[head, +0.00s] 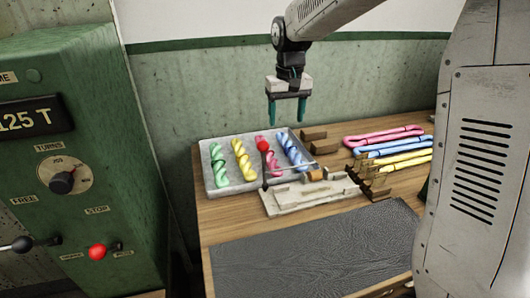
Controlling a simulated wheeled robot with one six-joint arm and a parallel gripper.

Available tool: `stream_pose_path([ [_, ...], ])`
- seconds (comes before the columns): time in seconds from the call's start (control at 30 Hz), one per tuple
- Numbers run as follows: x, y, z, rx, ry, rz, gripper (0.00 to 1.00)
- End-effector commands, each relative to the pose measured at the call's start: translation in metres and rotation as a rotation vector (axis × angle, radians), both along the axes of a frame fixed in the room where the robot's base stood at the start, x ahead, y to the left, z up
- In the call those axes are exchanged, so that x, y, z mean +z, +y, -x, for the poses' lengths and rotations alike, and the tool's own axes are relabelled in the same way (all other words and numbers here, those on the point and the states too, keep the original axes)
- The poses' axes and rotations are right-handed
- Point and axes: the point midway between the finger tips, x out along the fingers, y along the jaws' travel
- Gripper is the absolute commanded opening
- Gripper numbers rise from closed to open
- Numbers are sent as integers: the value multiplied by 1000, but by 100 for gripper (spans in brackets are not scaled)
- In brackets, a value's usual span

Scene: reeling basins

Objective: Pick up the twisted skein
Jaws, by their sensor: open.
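Several twisted skeins lie side by side in a grey tray (214,188) on the wooden table: a green one (218,165), a yellow one (243,160), a pink one (273,163) and a blue one (293,150). The picture does not show which one the task means. My gripper (287,120) is open and empty, fingers pointing down, above the tray's back edge near the pink and blue skeins. A red ball knob (263,145) on a lever hides part of the pink skein.
A pale fixture (310,195) with the lever stands in front of the tray. Untwisted pink (383,136), blue (400,147) and yellow (402,162) hanks lie right, near wooden blocks (325,146). A dark mat (320,250) is clear in front. A green control cabinet (110,170) stands left.

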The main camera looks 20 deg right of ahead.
Motion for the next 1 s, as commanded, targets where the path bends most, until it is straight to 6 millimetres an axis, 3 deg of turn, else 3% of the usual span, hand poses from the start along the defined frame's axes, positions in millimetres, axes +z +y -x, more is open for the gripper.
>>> stream_pose_path([
  [0.03, -20, 3, -25, 1, 14, 0, 64],
  [0.1, -42, 6, -54, 1, 20, 0, 64],
  [0.2, -72, 10, -86, 2, 28, 0, 64],
  [0.33, -101, 14, -113, 2, 33, 0, 64],
  [0.53, -124, 16, -126, 2, 37, 0, 64],
  [1.0, -184, 17, -116, 2, 38, 1, 64],
])
